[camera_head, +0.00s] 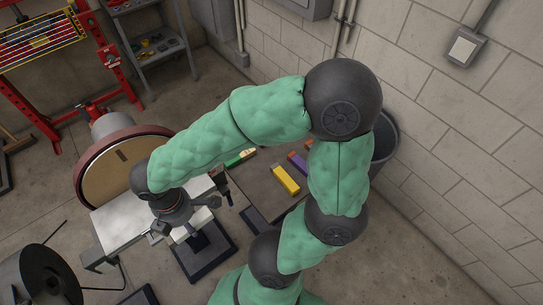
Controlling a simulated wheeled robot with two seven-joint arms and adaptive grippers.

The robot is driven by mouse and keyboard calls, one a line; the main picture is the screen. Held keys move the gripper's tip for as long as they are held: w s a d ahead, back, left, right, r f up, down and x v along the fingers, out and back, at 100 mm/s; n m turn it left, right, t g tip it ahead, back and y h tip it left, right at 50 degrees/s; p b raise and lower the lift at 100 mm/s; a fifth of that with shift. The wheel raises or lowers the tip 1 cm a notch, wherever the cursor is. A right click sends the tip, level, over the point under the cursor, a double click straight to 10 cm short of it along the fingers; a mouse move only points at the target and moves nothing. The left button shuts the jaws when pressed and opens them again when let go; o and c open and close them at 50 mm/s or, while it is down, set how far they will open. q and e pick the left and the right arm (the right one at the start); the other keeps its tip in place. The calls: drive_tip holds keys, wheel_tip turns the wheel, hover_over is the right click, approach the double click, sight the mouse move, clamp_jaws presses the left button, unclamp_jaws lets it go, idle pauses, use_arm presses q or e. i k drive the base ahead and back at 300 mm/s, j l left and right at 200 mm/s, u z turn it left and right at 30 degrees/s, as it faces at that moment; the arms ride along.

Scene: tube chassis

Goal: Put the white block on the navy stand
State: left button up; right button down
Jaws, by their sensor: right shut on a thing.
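My right gripper (182,224) hangs at the end of the green-sleeved arm, pointing down at the lower left of the middle. It is shut on the white block (181,234), which shows only in part beneath the fingers. Just below and to the right is a dark stand (205,260) with a square base and a short upright, which looks like the navy stand. The block appears over or beside the upright; I cannot tell whether they touch. My left gripper is not in view.
A yellow block (285,179), a purple block (298,162) and a green block (240,158) lie on a dark tabletop (262,196) to the right. A large disc sander (118,170) stands to the left. A dark spool (45,278) is at the lower left.

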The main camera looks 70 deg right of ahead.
sight(266, 195)
drive_tip(key=z, duration=1.15)
drive_tip(key=k+l, duration=0.05)
